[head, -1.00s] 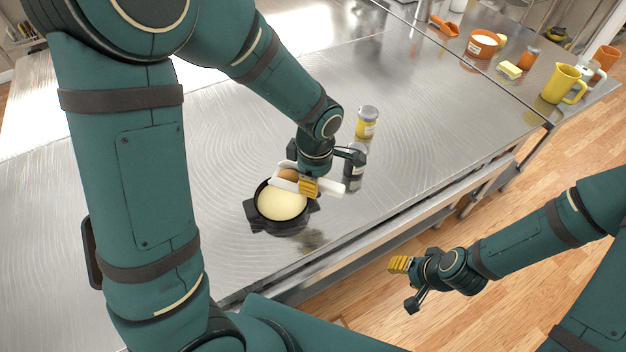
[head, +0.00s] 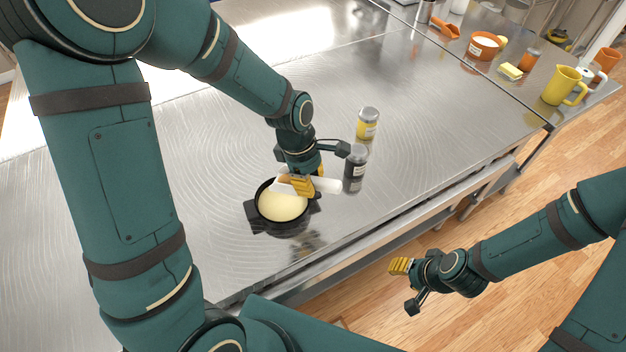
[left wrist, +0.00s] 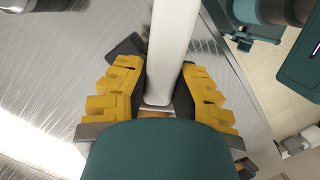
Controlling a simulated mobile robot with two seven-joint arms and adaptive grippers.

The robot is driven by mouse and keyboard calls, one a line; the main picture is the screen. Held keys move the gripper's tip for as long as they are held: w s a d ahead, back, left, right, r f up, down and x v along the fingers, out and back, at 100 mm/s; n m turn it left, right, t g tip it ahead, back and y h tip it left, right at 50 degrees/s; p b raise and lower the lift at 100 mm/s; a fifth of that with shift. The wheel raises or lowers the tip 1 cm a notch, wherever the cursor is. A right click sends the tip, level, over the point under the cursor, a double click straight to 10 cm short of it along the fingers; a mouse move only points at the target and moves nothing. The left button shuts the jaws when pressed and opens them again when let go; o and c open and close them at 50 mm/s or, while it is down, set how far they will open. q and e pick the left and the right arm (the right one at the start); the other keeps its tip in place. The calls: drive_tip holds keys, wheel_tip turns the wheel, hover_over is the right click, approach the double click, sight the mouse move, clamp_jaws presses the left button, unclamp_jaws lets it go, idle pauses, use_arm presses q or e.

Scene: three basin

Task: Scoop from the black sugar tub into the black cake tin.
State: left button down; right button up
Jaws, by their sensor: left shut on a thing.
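A round black tin (head: 259,207) with side grips stands on the steel table, filled with something smooth and pale yellow. I take it as the cake tin. My left gripper (head: 312,184) is shut on a white scoop (head: 326,185), just above the tin's far right rim. The scoop's head end reaches over the tin and looks tipped. Its handle also shows between the yellow finger pads in the left wrist view (left wrist: 172,50). I cannot make out a separate black sugar tub. My right gripper (head: 405,287) is open and empty, off the table's front edge over the floor.
A yellow-labelled jar (head: 367,124) and a dark jar (head: 355,170) stand right of my left gripper. An orange tub of white stuff (head: 478,49), butter (head: 510,71) and a yellow jug (head: 561,86) stand at the far right. The table left of the tin is clear.

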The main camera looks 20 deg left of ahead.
use_arm(q)
drive_tip(key=shift+a+f+h+b, duration=0.1)
drive_tip(key=shift+a+h+b, duration=0.25)
drive_tip(key=shift+h, duration=0.25)
drive_tip(key=a+h+b, duration=0.1)
drive_tip(key=h, duration=0.1)
drive_tip(key=a+r+h+b, duration=0.1)
drive_tip(key=h, duration=0.1)
drive_tip(key=shift+a+r+h+b, duration=0.25)
drive_tip(key=shift+a+h, duration=0.15)
drive_tip(key=shift+h, duration=0.15)
drive_tip(key=shift+a+r+h+b, duration=0.15)
drive_tip(key=shift+a+h+b, duration=0.1)
drive_tip(key=shift+a+h, duration=0.25)
drive_tip(key=shift+a+r+h, duration=0.25)
drive_tip(key=shift+a+h, duration=0.15)
drive_tip(key=shift+h, duration=0.3)
drive_tip(key=shift+a+r+h, duration=0.25)
drive_tip(key=shift+a+h, duration=0.1)
drive_tip(key=shift+h, duration=0.3)
